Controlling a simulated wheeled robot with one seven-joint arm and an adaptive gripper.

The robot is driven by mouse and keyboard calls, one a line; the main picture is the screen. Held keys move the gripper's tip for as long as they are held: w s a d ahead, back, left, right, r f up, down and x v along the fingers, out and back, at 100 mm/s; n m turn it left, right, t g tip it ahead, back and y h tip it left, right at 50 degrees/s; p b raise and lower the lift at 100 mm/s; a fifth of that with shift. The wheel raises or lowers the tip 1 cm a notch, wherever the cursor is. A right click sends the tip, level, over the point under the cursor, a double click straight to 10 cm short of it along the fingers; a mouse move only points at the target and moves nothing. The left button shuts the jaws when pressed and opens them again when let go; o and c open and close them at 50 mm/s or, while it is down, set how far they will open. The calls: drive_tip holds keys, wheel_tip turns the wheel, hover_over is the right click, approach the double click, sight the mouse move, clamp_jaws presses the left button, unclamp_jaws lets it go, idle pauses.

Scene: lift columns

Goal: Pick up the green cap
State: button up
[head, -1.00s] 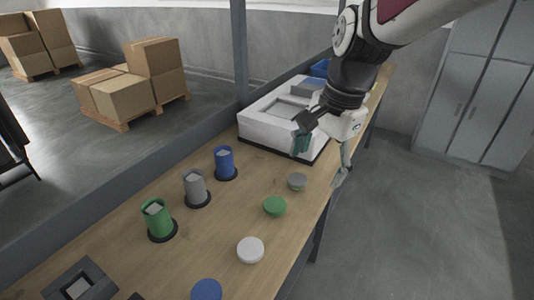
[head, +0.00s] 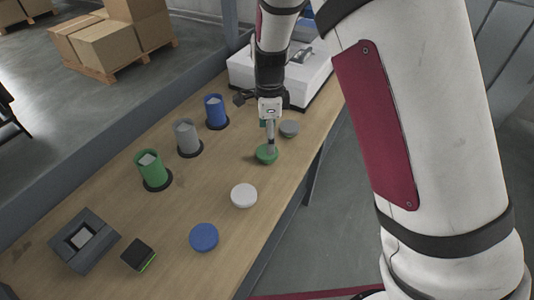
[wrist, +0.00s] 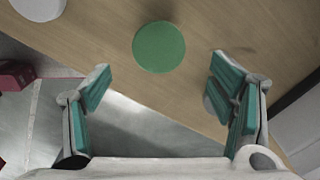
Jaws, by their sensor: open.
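The green cap (head: 267,154) is a round disc lying flat on the wooden table, in front of the grey cap. It also shows whole in the wrist view (wrist: 159,47), at the upper middle. My gripper (head: 269,140) points down close over the green cap in the head view and partly covers its far side. In the wrist view my gripper (wrist: 160,88) is open, its two teal-padded fingers wide apart with nothing between them. The cap shows beyond the fingertips there, between their lines and apart from both.
A grey cap (head: 289,129), a white cap (head: 244,195) and a blue cap (head: 204,237) lie nearby. Green (head: 150,168), grey (head: 186,138) and blue (head: 215,112) containers stand to the left. A white machine (head: 300,75) stands behind. The table's right edge is close.

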sight(267, 156)
drive_tip(key=shift+a+f, duration=0.2)
drive_tip(key=shift+f, duration=3.35)
drive_tip(key=shift+s, duration=0.1)
drive_tip(key=c, duration=1.2)
